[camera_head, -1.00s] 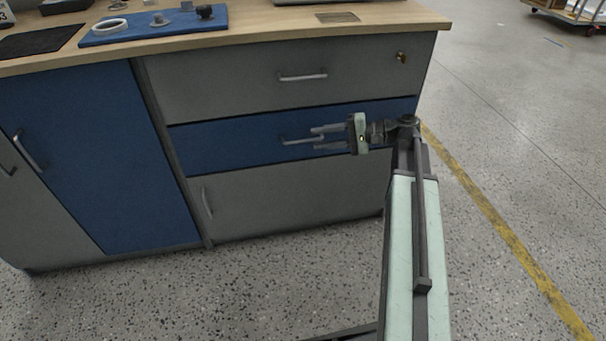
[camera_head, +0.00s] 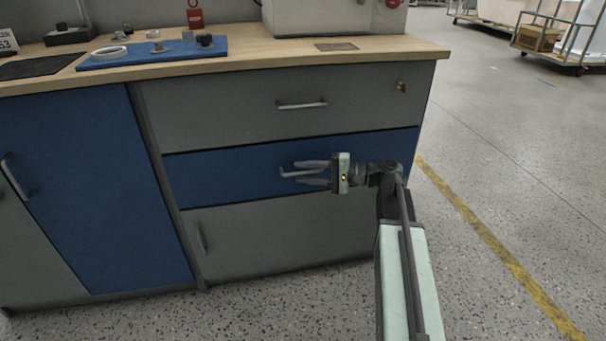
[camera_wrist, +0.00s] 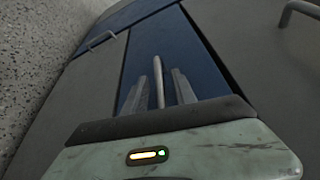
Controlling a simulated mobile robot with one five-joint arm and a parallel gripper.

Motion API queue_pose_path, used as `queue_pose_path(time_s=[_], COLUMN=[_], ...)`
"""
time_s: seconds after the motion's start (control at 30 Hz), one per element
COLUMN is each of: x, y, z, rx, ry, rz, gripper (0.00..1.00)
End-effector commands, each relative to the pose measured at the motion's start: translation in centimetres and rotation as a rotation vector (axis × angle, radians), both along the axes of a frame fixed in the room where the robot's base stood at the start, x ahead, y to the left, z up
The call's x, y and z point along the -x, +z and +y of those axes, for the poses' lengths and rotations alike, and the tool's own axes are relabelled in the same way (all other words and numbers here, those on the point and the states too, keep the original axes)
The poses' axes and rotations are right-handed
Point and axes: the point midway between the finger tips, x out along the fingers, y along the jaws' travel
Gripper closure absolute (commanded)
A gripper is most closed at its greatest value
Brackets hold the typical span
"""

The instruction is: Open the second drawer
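The second drawer (camera_head: 230,175) is the blue front under the grey top drawer, and it is closed. Its light metal handle (camera_head: 290,174) is partly hidden by my gripper. My gripper (camera_head: 304,173) points left along the drawer front, with its fingers apart above and below the handle. In the wrist view, the handle bar (camera_wrist: 158,76) shows between the two fingers of my gripper (camera_wrist: 158,92), with a small gap visible. The blue drawer front (camera_wrist: 160,35) lies beyond them.
The grey top drawer (camera_head: 240,108) has its own handle (camera_head: 302,105) and a key lock. A grey door (camera_head: 270,235) is below, and a blue door (camera_head: 90,190) at the left. A blue tray (camera_head: 150,53) with small parts lies on the worktop.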

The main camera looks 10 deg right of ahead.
Motion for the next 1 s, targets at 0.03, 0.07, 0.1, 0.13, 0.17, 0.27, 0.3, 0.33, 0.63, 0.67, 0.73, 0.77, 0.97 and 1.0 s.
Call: queue_pose_path(time_s=[0.03,0.07,0.1,0.13,0.17,0.27,0.3,0.33,0.63,0.67,0.73,0.77,0.97,1.0], x=[-0.05,-0.07,-0.08,-0.07,-0.07,-0.06,-0.06,-0.06,-0.04,-0.04,-0.05,-0.05,-0.04,-0.04], y=[-0.02,-0.02,-0.02,-0.02,-0.02,-0.01,-0.01,-0.01,-0.03,-0.03,-0.03,-0.03,-0.04,-0.04], z=[0.17,0.22,0.24,0.23,0.23,0.22,0.23,0.23,0.25,0.25,0.26,0.26,0.27,0.29], rx=[0.000,0.000,0.000,0.000,0.000,0.000,0.000,0.001,0.000,0.000,0.000,0.000,0.000,0.000], ry=[0.001,0.001,0.001,0.000,0.001,0.001,0.001,0.001,0.002,0.002,0.002,0.002,0.002,0.002], rz=[0.000,0.000,0.000,0.000,0.000,0.000,0.000,0.000,0.000,0.000,0.000,0.000,0.000,0.000], gripper=[0.68,0.68,0.68,0.68,0.68,0.73,0.84,0.93,1.00,1.00,1.00,1.00,1.00,1.00])
